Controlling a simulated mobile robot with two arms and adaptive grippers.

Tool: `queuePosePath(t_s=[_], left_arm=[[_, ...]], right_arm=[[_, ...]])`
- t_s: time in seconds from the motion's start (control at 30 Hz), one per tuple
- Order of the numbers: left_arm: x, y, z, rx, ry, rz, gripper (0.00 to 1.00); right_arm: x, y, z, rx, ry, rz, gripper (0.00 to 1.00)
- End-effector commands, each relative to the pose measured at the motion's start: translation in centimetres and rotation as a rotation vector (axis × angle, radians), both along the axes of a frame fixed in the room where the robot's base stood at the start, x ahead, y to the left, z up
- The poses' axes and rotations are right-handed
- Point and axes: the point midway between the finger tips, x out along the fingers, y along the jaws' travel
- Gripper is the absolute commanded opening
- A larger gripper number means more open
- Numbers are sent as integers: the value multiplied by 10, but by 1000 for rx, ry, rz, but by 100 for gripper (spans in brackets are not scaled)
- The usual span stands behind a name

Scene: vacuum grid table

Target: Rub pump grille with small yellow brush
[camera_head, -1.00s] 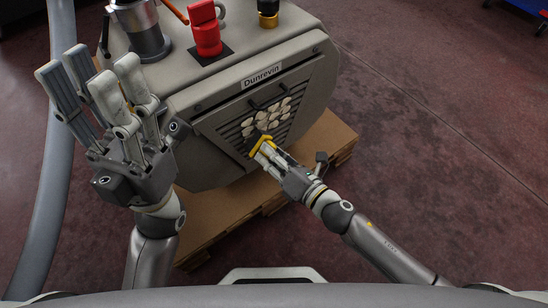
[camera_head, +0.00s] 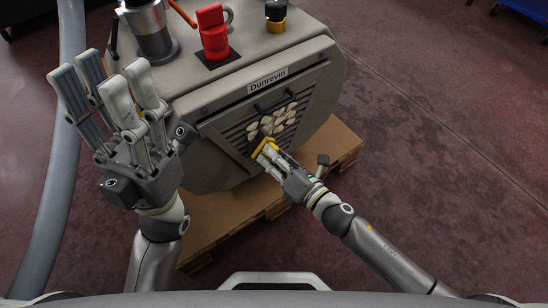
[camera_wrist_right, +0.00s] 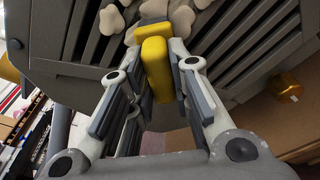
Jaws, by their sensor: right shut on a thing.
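The pump (camera_head: 215,95), a grey box labelled "Dunrevin", has a dark slatted grille (camera_head: 310,92) on its sloped front face. Several pale lumps (camera_head: 284,122) cluster on the middle of the grille. My right gripper (camera_head: 270,158) is shut on the small yellow brush (camera_head: 264,147) at the grille's lower part, just below the lumps. In the right wrist view the brush (camera_wrist_right: 157,68) stands between the fingers, its far end close to the lumps (camera_wrist_right: 181,20). Contact and bristles cannot be made out. My left gripper (camera_head: 108,95) is open and empty, fingers up, left of the pump.
The pump stands on a wooden pallet (camera_head: 215,228). On top are a red valve handle (camera_head: 213,32), a metal cylinder (camera_head: 151,32) and a black-and-yellow fitting (camera_head: 276,14). A grey hose (camera_head: 50,190) runs down the left. The floor at right is clear.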

Motion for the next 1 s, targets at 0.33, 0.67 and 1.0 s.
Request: queuePosePath(t_s=[0.33,0.67,1.0], left_arm=[[0,0,0,0,1,0,40],[0,0,0,1,0,0,40],[0,0,0,1,1,0,40]], right_arm=[[6,4,0,0,0,0,0],[11,0,0,-2,-1,-1,0],[25,-22,0,-2,-1,1,0]])
